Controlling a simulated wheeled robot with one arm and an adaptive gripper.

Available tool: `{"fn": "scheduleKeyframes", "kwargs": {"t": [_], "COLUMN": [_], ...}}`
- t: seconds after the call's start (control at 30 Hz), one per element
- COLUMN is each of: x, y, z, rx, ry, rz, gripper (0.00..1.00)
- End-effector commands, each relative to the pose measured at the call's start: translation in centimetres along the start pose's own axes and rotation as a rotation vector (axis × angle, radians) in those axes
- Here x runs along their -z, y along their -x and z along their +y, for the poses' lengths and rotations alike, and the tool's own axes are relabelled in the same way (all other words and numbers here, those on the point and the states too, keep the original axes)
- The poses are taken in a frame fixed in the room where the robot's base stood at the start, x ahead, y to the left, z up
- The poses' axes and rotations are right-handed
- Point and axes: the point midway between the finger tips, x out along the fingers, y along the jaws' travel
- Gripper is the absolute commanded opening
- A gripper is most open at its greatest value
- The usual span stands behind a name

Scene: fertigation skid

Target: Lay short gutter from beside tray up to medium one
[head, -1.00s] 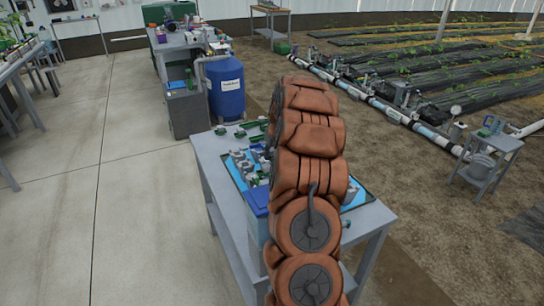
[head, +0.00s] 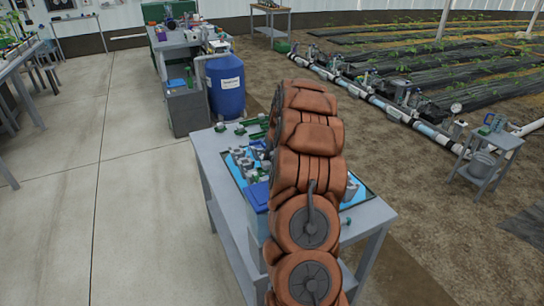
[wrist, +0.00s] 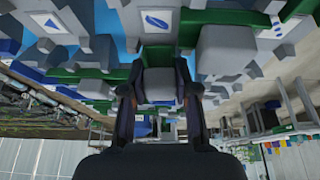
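A blue tray mat (head: 233,174) on the grey workbench holds several grey stepped pieces (head: 242,161). Several green pieces (head: 243,130) lie at the bench's far end; I cannot tell which are the short and medium gutters. My gripper is hidden behind my arm in the head view. In the wrist view, the two dark fingers of my gripper (wrist: 160,98) stand on either side of a grey block (wrist: 160,84) with green beside it. I cannot tell whether they press on it. Grey blocks and green strips (wrist: 70,75) surround the fingers closely.
A blue barrel (head: 226,88) and grey cabinet (head: 188,110) stand beyond the bench. The concrete floor to the left is clear. A small side table (head: 490,150) stands right.

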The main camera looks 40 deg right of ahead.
Motion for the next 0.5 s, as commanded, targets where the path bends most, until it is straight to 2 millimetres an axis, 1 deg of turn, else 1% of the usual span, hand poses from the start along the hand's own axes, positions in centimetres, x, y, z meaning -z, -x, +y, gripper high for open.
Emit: {"fn": "scheduleKeyframes", "kwargs": {"t": [0.03,0.2,0.23,0.5], "x": [0.02,0.02,0.02,0.04], "y": [0.04,0.04,0.04,0.06], "z": [0.00,0.00,0.00,0.01], "rx": [0.000,0.000,0.000,0.000], "ry": [0.000,0.000,0.000,0.000], "rz": [0.000,0.000,0.000,0.001], "gripper": [0.35,0.52,0.55,0.55]}}
